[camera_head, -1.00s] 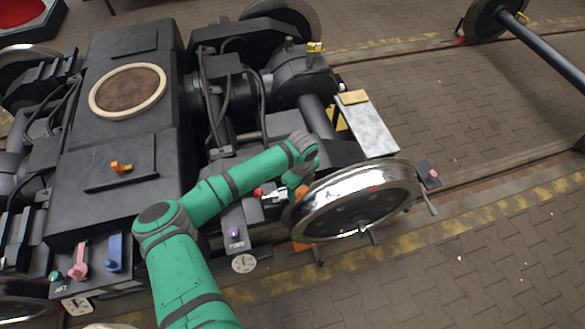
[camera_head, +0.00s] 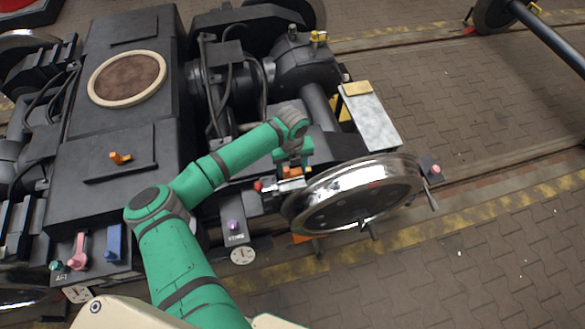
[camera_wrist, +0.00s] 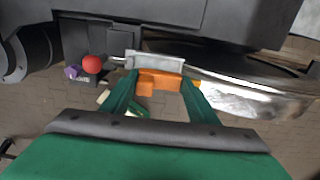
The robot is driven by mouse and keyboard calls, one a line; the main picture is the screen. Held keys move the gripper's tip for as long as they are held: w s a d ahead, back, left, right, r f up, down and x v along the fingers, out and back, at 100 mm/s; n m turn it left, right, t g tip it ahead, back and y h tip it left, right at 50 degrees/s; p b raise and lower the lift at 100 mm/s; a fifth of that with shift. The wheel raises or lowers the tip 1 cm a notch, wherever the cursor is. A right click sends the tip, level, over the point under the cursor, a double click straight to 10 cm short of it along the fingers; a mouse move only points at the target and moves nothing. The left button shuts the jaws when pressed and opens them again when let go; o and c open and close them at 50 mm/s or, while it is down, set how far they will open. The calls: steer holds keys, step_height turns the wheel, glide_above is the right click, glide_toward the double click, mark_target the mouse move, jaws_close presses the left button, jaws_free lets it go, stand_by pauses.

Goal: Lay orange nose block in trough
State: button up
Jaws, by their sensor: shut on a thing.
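The orange nose block (camera_wrist: 160,82) is between the two green fingers of my gripper (camera_wrist: 160,78) in the wrist view. In the head view a bit of the orange block (camera_head: 292,172) shows under my gripper (camera_head: 293,166). The gripper is shut on it. A pale grey metal piece (camera_wrist: 155,62), seemingly the trough, lies just beyond the block in the wrist view. It also shows beside the wheel in the head view (camera_head: 288,185). I cannot tell whether block and metal piece touch.
A shiny wheel (camera_head: 352,190) stands close to the right of my gripper. A red ball-shaped knob (camera_wrist: 92,64) and a purple knob (camera_wrist: 72,72) sit to the left in the wrist view. The dark bogie frame (camera_head: 120,200) fills the left. Paved floor (camera_head: 480,250) is open at right.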

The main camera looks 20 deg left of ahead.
mark_target(292, 172)
steer(key=shift+w+f, duration=0.1)
steer(key=shift+f, duration=1.25)
steer(key=shift+a+f, duration=0.1)
steer(key=shift+f, duration=0.6)
steer(key=shift+d+f, duration=0.2)
steer(key=shift+f, duration=0.55)
steer(key=shift+a, duration=0.1)
steer(key=shift+f, duration=0.75)
steer(key=shift+r, duration=0.35)
stand_by(0.3)
